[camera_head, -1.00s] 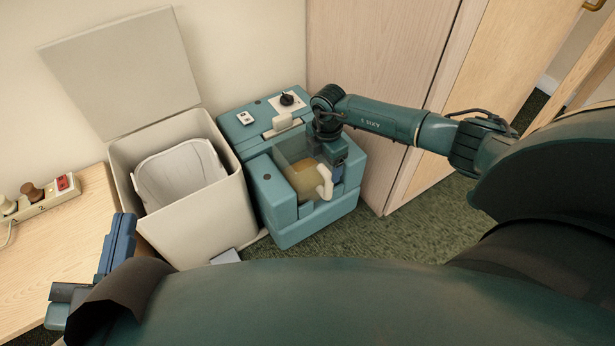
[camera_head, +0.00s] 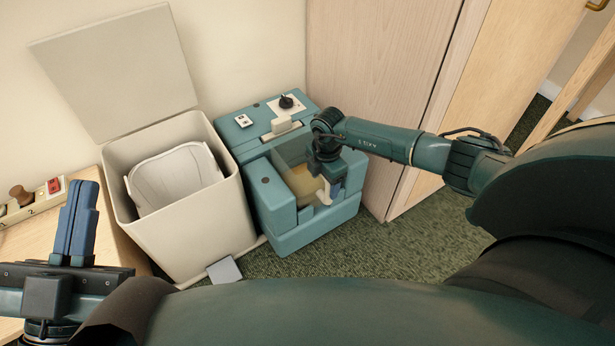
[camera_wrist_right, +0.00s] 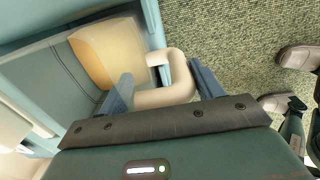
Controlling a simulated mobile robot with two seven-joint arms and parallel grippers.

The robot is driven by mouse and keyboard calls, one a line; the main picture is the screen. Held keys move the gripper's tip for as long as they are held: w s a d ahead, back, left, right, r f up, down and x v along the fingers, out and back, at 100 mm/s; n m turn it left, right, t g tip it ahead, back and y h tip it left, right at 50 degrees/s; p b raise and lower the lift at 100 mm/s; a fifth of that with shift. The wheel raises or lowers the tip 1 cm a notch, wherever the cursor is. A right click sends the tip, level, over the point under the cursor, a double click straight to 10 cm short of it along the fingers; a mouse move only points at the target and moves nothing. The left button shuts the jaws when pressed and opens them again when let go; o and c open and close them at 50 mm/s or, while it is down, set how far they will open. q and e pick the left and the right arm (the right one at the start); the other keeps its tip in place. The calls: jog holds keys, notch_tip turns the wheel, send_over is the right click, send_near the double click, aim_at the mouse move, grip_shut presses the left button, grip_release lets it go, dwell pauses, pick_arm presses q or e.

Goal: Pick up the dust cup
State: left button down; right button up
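The dust cup (camera_head: 299,182) is a clear box with tan dust low inside and a cream handle on its front. It sits in the front bay of a teal machine (camera_head: 277,208). In the right wrist view the dust cup (camera_wrist_right: 108,52) is at the upper left, and its looped handle (camera_wrist_right: 178,92) lies between my fingers. My right gripper (camera_head: 329,188) is at the handle and hides most of it in the head view. In the wrist view this gripper (camera_wrist_right: 160,74) is open, one finger on each side of the handle. My left gripper (camera_head: 77,218) is shut and empty at the left.
A cream bin (camera_head: 190,230) with its lid up stands left of the machine, its grey pedal (camera_head: 224,270) at the floor. A wooden table (camera_head: 40,240) with a small panel is further left. A wood-panel wall (camera_head: 375,70) rises behind. Green carpet (camera_head: 385,240) lies clear at right.

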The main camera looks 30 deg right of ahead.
jog(key=shift+w+r, duration=0.1)
jog(key=c, duration=0.5)
jog(key=shift+c, duration=0.2)
